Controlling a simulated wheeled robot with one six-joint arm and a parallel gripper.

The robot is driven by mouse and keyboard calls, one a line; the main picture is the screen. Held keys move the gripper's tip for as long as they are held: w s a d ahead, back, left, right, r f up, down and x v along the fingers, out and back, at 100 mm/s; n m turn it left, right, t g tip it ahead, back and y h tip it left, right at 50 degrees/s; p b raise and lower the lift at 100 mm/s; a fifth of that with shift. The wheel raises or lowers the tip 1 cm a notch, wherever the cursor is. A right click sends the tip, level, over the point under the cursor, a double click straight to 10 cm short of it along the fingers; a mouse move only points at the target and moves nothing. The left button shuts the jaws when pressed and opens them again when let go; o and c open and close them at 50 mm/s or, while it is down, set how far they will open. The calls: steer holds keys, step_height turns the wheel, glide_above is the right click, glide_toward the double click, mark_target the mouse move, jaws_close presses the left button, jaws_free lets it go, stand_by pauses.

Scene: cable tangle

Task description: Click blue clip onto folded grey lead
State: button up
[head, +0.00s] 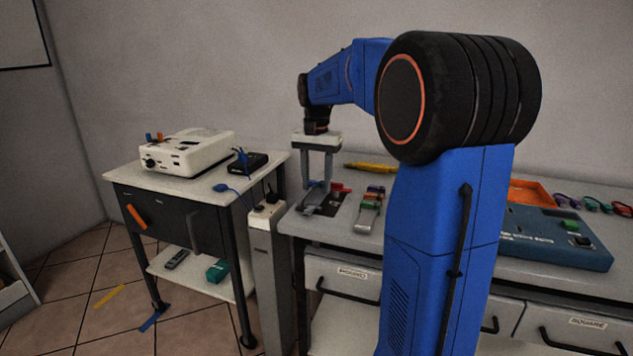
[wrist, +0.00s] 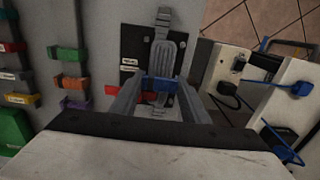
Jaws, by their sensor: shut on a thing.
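My gripper (head: 317,184) points down over the left end of the bench. In the wrist view its two fingers (wrist: 160,94) are shut on a small blue clip (wrist: 160,83). The folded grey lead (wrist: 168,52) lies in a flat bundle on a black board (wrist: 133,47), running between the fingers. The blue clip lies across the bundle in the picture; I cannot tell whether it is seated on the lead. In the head view the grey lead (head: 313,196) shows below the gripper, and the fingers partly hide the clip.
A red clip (wrist: 116,90) lies close to the left finger. A grey strip holding coloured clips (head: 368,211) lies to the right, with a yellow tool (head: 369,167) behind. A socket post (head: 266,217) and a trolley (head: 187,187) with a white device (head: 189,151) stand left.

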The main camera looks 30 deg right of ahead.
steer(key=shift+f, duration=1.15)
stand_by(0.8)
steer(key=o, duration=1.9)
steer(key=shift+r, duration=3.5)
